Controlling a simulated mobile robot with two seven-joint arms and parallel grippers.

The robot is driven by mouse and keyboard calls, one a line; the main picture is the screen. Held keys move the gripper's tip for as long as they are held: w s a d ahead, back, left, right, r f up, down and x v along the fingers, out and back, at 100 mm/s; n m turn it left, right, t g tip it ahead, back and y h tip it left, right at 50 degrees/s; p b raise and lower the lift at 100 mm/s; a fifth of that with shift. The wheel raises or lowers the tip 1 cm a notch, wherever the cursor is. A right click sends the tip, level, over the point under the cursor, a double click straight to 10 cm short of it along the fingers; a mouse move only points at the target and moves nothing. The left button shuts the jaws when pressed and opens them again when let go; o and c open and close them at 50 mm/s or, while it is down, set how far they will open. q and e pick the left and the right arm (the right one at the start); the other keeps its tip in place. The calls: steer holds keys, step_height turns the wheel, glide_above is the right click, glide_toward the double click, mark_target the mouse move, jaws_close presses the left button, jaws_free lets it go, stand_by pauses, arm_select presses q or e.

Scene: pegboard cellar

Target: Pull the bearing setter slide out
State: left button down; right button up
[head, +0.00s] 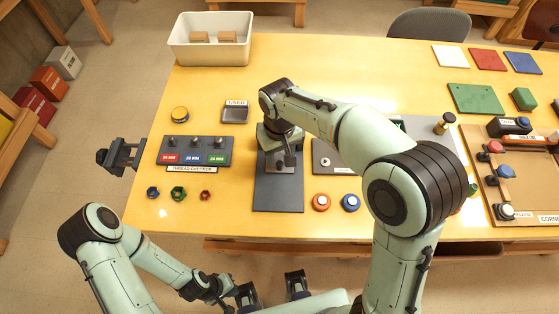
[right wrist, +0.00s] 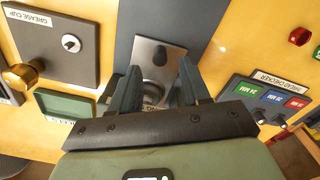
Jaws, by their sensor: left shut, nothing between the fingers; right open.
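The bearing setter is a long dark grey base (head: 278,194) near the middle of the table, carrying a silver slide (right wrist: 177,55) with black knobs. Its label is mostly hidden by my right gripper. My right gripper (right wrist: 155,85) is open above the slide. Its two fingers stand either side of the lower black knob (right wrist: 152,92); I cannot tell whether they touch it. In the head view my right gripper (head: 279,138) covers the far part of the slide. My left gripper (head: 228,291) is shut and empty, low in front of the table.
The thread checker (head: 195,150) stands left of the base, and the grease cup panel (right wrist: 55,40) on its other side. A white bin (head: 210,55) is at the back left.

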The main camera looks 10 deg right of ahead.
mark_target(280, 163)
arm_select(q)
steer(key=shift+s+f, duration=0.1)
steer(key=shift+f, duration=0.2)
arm_select(e)
steer(key=shift+f, duration=2.05)
